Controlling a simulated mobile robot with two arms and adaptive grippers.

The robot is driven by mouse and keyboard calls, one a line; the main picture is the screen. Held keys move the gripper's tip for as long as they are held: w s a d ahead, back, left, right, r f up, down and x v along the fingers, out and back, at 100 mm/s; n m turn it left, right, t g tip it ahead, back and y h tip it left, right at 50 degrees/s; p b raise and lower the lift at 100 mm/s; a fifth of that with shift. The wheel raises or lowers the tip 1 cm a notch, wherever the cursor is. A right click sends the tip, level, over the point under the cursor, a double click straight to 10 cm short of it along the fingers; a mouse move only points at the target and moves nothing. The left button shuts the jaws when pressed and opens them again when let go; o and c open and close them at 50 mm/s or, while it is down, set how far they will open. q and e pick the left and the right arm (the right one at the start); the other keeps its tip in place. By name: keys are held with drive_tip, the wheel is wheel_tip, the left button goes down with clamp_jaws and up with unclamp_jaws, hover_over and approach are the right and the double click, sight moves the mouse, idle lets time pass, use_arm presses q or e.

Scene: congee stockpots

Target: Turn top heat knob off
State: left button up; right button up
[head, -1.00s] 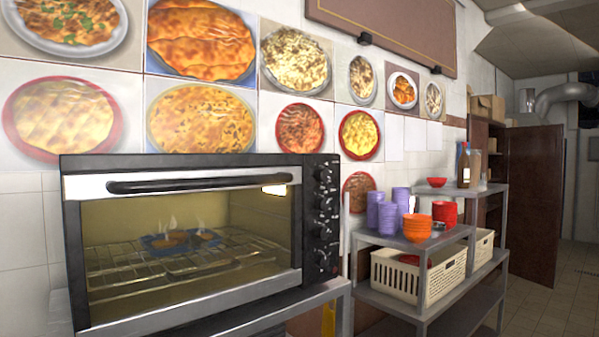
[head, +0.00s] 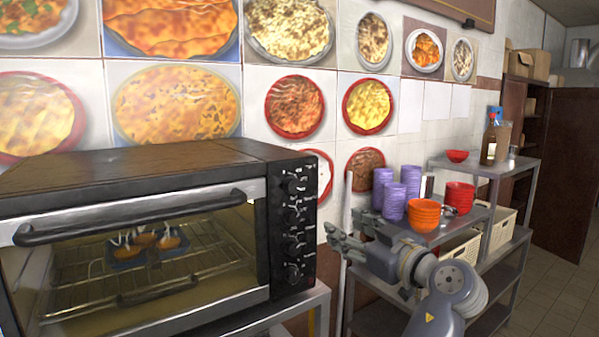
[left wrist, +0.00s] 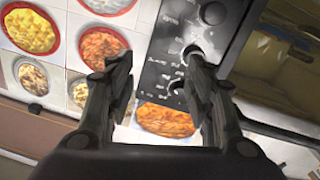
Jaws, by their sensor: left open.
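The black toaster oven (head: 150,175) stands at the left in the head view. Its control panel (head: 308,235) carries a column of several dark knobs. The top heat knob (head: 291,185) is the uppermost one. My left gripper (head: 346,232) is open and empty, to the right of the panel at about the lower knobs' height. In the left wrist view, which is turned over, the open fingers (left wrist: 157,74) frame the wall and the panel's edge. The knob lowest in that picture (left wrist: 178,86) appears near the right finger, seemingly apart from it. My right gripper is out of view.
A metal shelf (head: 440,232) to the right holds purple cups (head: 393,202), orange bowls (head: 424,214) and red bowls (head: 459,195). Pizza pictures cover the wall behind. Small items rest on the rack inside the oven. Open floor lies at the far right.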

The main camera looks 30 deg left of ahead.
sight(296, 187)
use_arm(q)
drive_tip(key=s+a+r+n+g+y+p, duration=0.1)
drive_tip(key=s+r+n+g, duration=0.1)
drive_tip(key=s+r+n, duration=0.4)
drive_tip(key=w+a+p, duration=0.1)
drive_tip(key=a, duration=0.2)
drive_tip(key=w+a+m+p, duration=0.1)
drive_tip(key=w+a+p, duration=0.1)
drive_tip(key=a, duration=0.1)
drive_tip(key=w+a+r+m+p, duration=0.1)
drive_tip(key=a+p, duration=0.1)
drive_tip(key=shift+w+a, duration=0.25)
drive_tip(key=shift+a, duration=0.15)
drive_tip(key=shift+w+a+f+p, duration=0.25)
drive_tip(key=shift+a+p, duration=0.1)
drive_tip(key=shift+a, duration=0.25)
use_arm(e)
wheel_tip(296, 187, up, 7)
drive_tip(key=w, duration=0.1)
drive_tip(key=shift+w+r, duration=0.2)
use_arm(q)
drive_tip(key=shift+c, duration=0.5)
drive_tip(key=shift+r, duration=0.1)
drive_tip(key=c, duration=1)
